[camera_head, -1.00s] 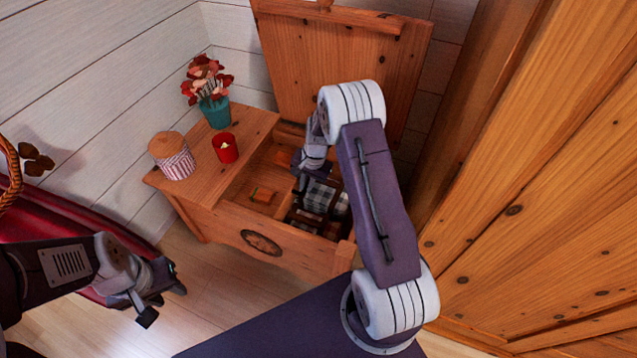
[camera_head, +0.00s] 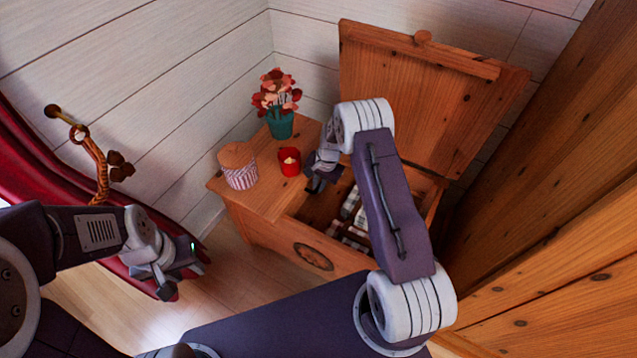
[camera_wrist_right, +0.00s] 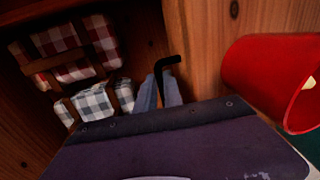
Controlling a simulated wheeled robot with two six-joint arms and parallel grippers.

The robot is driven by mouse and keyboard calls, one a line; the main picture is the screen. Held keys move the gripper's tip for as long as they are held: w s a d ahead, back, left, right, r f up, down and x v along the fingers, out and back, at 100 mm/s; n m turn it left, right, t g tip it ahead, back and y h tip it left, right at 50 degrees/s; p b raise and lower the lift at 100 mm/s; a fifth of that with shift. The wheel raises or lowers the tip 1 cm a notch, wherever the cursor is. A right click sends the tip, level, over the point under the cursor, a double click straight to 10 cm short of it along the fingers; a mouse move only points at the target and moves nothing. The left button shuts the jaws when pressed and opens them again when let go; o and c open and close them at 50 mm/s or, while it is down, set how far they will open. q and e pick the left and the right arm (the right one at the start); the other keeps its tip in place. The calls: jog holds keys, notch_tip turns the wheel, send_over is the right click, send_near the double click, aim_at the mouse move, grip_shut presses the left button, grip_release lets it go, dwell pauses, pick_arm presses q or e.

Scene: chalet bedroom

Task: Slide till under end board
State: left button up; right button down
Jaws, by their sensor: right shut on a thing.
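The open wooden chest has a flat end board (camera_head: 262,198) across its left end. My right gripper (camera_head: 313,186) is down at the inner edge of this board, close to the red candle cup (camera_head: 289,161). In the right wrist view its fingertips (camera_wrist_right: 166,90) are close together beside a wooden face, with a thin black hooked piece at them. They are shut on what I take to be the till; the till itself is mostly hidden, so how far it lies under the board cannot be told. My left gripper (camera_head: 183,274) is open and empty, left of the chest.
Folded plaid cloths (camera_wrist_right: 85,55) lie inside the chest. The raised lid (camera_head: 425,95) leans behind, and a wooden wardrobe (camera_head: 560,220) closes the right side.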

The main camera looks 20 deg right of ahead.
jog(key=shift+w+a, duration=0.1)
jog(key=shift+w, duration=0.1)
jog(key=c, duration=1.5)
grip_release()
jog(key=shift+a, duration=0.1)
jog(key=shift+r, duration=0.1)
jog(key=r+p, duration=0.1)
jog(key=r, duration=0.2)
jog(key=s+r+p, duration=0.1)
jog(key=r, duration=0.2)
jog(key=d+r+p, duration=0.1)
jog(key=r+p, duration=0.1)
jog(key=shift+s+d+r, duration=0.1)
jog(key=shift+s+r, duration=0.05)
jog(key=shift+r, duration=0.25)
